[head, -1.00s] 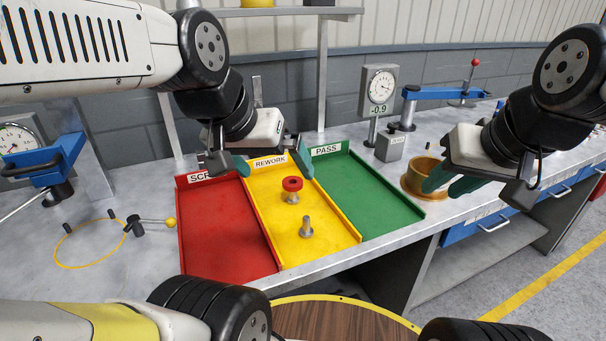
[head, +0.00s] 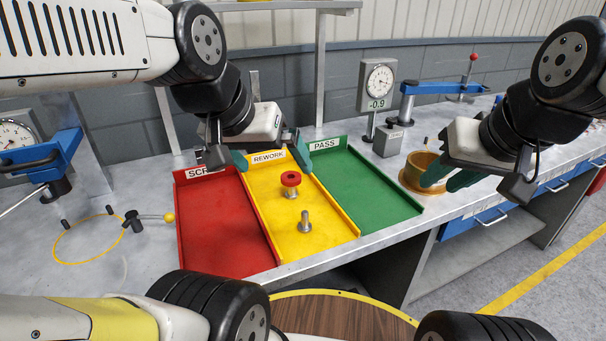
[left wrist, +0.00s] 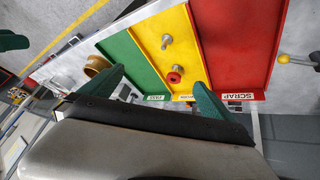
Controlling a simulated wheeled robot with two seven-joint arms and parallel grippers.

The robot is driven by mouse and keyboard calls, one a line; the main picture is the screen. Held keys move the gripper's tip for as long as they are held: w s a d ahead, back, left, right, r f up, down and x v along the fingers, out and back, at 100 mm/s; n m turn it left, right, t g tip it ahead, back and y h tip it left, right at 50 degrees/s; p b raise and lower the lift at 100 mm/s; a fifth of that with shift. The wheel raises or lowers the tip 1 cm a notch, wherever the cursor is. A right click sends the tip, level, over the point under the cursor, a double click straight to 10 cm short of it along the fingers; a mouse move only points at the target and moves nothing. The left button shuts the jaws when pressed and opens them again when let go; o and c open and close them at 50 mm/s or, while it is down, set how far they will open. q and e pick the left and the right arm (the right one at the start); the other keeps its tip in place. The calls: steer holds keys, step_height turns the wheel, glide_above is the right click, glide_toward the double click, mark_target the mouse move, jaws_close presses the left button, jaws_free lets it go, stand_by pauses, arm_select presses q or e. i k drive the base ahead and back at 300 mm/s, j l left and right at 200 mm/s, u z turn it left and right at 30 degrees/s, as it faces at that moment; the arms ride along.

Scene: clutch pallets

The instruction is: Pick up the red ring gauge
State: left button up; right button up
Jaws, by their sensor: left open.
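The red ring gauge (head: 291,179) sits on a grey metal post in the yellow REWORK tray (head: 320,222), in the middle of the head view. In the left wrist view the ring (left wrist: 174,77) shows near the tray's label end, between the fingertips in the picture. My left gripper (head: 266,149) is open and empty, above the label ends of the trays and apart from the ring. Its green fingers also show in the left wrist view (left wrist: 158,88). My right gripper (head: 452,177) is by the brass cup at the right; its jaw gap is unclear.
A bare metal post (head: 305,222) stands nearer in the yellow tray. The red SCRAP tray (head: 222,225) and green PASS tray (head: 368,188) flank it. A brass cup (head: 420,168), dial gauge (head: 378,85) and blue-armed fixture (head: 440,88) stand to the right.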

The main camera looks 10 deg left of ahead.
mark_target(286, 180)
steer(key=i+l+u, duration=0.1)
steer(key=u, duration=0.3)
steer(key=l+u, duration=0.2)
steer(key=u, duration=0.15)
